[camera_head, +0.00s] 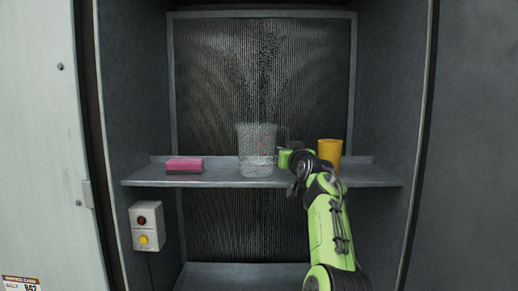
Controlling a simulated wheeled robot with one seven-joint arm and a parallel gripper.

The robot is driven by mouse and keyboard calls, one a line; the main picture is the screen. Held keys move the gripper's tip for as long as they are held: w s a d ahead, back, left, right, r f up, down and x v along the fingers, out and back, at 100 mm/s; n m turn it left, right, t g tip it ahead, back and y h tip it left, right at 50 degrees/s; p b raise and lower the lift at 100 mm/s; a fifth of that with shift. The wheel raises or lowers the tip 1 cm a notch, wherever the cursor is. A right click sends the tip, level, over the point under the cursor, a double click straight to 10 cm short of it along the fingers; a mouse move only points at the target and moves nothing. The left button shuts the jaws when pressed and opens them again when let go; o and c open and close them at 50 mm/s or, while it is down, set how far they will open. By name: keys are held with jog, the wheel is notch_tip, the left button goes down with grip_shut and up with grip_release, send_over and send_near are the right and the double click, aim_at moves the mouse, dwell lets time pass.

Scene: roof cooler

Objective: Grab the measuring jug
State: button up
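The clear measuring jug (256,152) stands upright on the grey shelf (222,180), near its middle. I see through it to the dark ribbed panel behind, and faint red marks show on its right side. My gripper (291,183) is at the end of my green arm, just right of the jug and at shelf height. The dark wrist hides most of the gripper, so I cannot tell whether its fingers are apart or whether it touches the jug.
A pink block (184,165) lies on the shelf's left part. A yellow-orange cup (330,152) stands right of my gripper, and a small green object (284,158) shows behind it. A control box (146,226) hangs on the left wall. Cabinet walls close in both sides.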

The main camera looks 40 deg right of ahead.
jog(key=shift+w+d+f, duration=0.1)
jog(key=shift+w+f, duration=0.05)
jog(key=shift+f, duration=0.05)
jog(key=c, duration=0.4)
grip_shut()
jog(key=shift+r, duration=0.15)
dwell(0.4)
